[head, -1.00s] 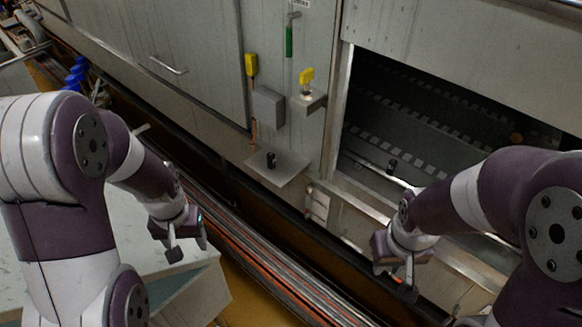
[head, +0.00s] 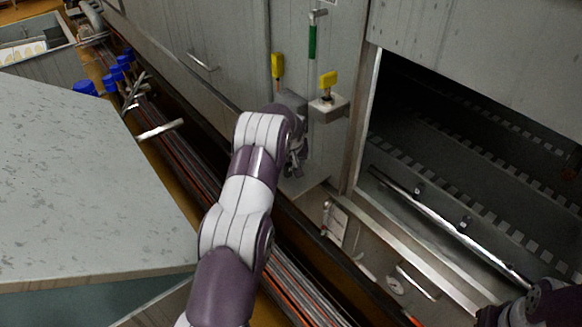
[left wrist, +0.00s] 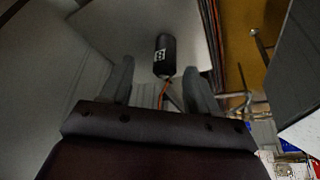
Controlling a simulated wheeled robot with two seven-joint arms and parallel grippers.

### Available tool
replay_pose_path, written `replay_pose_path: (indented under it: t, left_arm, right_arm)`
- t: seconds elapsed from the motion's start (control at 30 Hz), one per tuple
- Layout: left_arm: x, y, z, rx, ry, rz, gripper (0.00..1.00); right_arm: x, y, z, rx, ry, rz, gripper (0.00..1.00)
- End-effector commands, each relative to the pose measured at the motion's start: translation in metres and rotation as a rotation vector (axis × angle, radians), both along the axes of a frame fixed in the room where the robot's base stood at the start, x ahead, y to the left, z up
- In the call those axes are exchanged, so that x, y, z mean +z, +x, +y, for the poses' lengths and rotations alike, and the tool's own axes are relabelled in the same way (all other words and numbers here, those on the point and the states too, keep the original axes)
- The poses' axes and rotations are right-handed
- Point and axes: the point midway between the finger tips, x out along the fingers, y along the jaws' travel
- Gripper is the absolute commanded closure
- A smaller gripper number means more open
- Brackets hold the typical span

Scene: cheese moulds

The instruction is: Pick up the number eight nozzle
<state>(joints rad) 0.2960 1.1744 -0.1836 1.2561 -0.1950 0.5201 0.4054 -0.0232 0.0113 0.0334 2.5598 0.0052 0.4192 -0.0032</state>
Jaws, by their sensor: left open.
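The nozzle (left wrist: 165,52) is a black cylinder with a white marking, on a grey shelf plate (left wrist: 198,22) in the left wrist view. The marking is too small to read surely. My left gripper (left wrist: 160,82) is open, with one finger to each side of the nozzle's near end; I see no contact. In the head view my left gripper (head: 294,166) is at the small wall shelf (head: 312,192) and hides the nozzle. Part of my right arm shows at the lower right corner; its jaws cannot be made out.
Yellow-topped fittings (head: 327,79) and a green handle (head: 312,42) are on the wall above the shelf. An opening with a metal rod (head: 440,222) and dark conveyor lies to the right. A grey table (head: 90,180) is at the left. Pipes run along the wall's foot.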

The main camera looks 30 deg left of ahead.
Motion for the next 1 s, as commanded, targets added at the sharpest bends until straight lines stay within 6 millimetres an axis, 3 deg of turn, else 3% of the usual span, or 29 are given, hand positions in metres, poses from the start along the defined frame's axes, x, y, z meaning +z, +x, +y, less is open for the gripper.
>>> replay_pose_path:
  t: [0.27,0.5,0.57,0.7,1.0]
  left_arm:
    - [-0.039,0.015,0.015,0.0,-0.001,0.003,0.39]
    - [-0.043,0.017,0.015,0.0,-0.001,0.001,0.39]
    - [-0.043,0.017,0.015,0.0,-0.001,0.001,0.56]
    - [-0.043,0.017,0.015,0.0,-0.001,0.001,0.98]
    - [-0.04,0.017,0.015,0.0,-0.001,0.001,0.99]
  right_arm:
    - [0.012,0.0,0.0,0.0,0.0,0.0,0.71]
    - [0.011,0.0,0.0,0.0,0.0,0.0,0.71]
    - [0.011,0.0,0.0,0.0,0.0,0.0,0.71]
    - [0.011,0.0,0.0,0.0,0.0,0.0,0.71]
    - [0.01,0.0,0.0,0.0,0.0,0.0,0.71]
